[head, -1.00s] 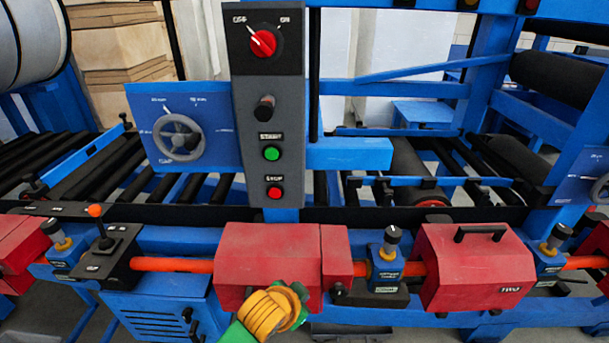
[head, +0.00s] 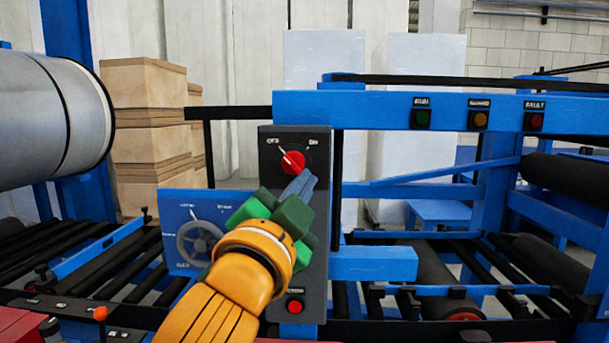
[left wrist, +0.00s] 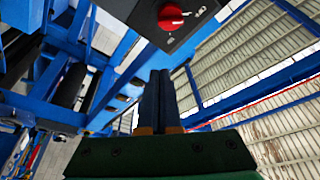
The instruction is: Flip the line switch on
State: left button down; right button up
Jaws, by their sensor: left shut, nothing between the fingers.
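The line switch is a red rotary knob (head: 292,162) at the top of the dark grey control panel (head: 318,240). Its white pointer leans up-left toward the OFF label; the ON label is at its upper right. My left gripper (head: 304,181) is shut and empty, with its blue-grey fingertips just below the knob in the head view. The gripper and arm hide the middle of the panel. In the left wrist view the closed fingers (left wrist: 158,76) point up toward the red knob (left wrist: 171,17), with a visible gap between. My right gripper is not in view.
A red button (head: 295,307) shows low on the panel. A blue plate with a grey handwheel (head: 200,243) stands left of it. A blue beam with several indicator lights (head: 422,117) runs to the right. An orange-tipped lever (head: 101,313) is at lower left.

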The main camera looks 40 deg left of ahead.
aim_at(293, 163)
pick_arm(q)
jog(key=shift+d+r, duration=0.1)
jog(key=shift+r, duration=0.1)
jog(key=p+x, duration=0.6)
jog(key=x, duration=0.4)
jog(key=shift+w+a+r, duration=0.1)
jog(key=shift+w+a, duration=0.05)
jog(key=shift+a, duration=0.1)
jog(key=shift+s+a+f, duration=0.3)
jog(key=shift+a+f, duration=0.05)
jog(key=shift+f, duration=0.25)
jog(key=shift+s+a+f, duration=0.25)
jog(key=shift+a+f, duration=0.1)
jog(key=shift+f, duration=0.25)
jog(key=shift+s+a+f, duration=0.25)
jog(key=shift+s+a, duration=0.15)
